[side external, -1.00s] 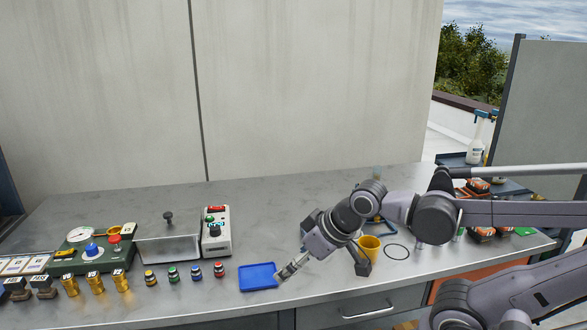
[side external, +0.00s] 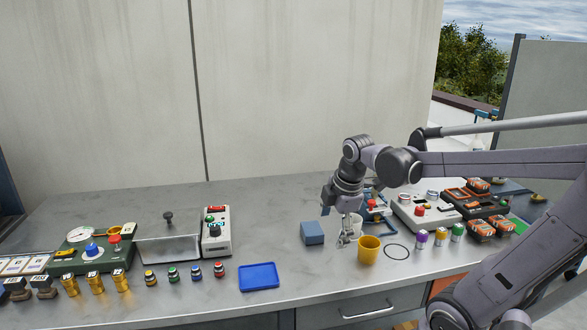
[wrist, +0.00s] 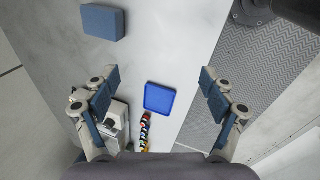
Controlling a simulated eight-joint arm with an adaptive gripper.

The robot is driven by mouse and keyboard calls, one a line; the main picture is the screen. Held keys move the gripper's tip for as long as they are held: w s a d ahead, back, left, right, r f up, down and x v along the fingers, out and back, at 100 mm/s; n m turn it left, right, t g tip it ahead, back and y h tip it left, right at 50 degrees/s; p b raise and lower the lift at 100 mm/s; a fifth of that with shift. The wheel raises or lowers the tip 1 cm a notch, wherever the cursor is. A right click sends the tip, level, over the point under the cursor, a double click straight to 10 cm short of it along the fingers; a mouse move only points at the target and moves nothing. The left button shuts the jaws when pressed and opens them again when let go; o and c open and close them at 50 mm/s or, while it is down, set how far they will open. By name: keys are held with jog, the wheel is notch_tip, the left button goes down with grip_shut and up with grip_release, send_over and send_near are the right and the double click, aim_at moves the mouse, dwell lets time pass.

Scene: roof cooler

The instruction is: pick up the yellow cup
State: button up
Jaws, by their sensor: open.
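The yellow cup (side external: 369,251) stands upright on the grey bench in the side view, near the front edge. It does not show in the wrist view. My gripper (side external: 344,241) points down just left of the cup in the side view, and the gap between them is hard to judge. In the wrist view my gripper (wrist: 158,80) has its two blue-padded fingers wide apart with nothing held between them.
A blue block (side external: 312,233) sits left of my gripper, and a blue tray (side external: 259,277) lies farther left. A white cup (side external: 356,226) is partly hidden behind the gripper.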

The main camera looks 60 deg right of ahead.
jog(key=s+d+n+g, duration=0.3)
jog(key=s+d+n, duration=0.3)
jog(key=d, duration=0.4)
jog(key=n, duration=0.2)
send_over(369, 246)
jog(key=a, duration=0.3)
jog(key=shift+y, duration=0.3)
jog(key=f, duration=0.6)
jog(key=shift+d, duration=0.2)
jog(key=shift+s+d+f, duration=0.1)
jog(key=shift+s+f, duration=0.1)
jog(key=shift+f, duration=1.15)
jog(key=shift+s+f, duration=0.15)
jog(key=shift+f, duration=1.2)
jog(key=c, duration=1.1)
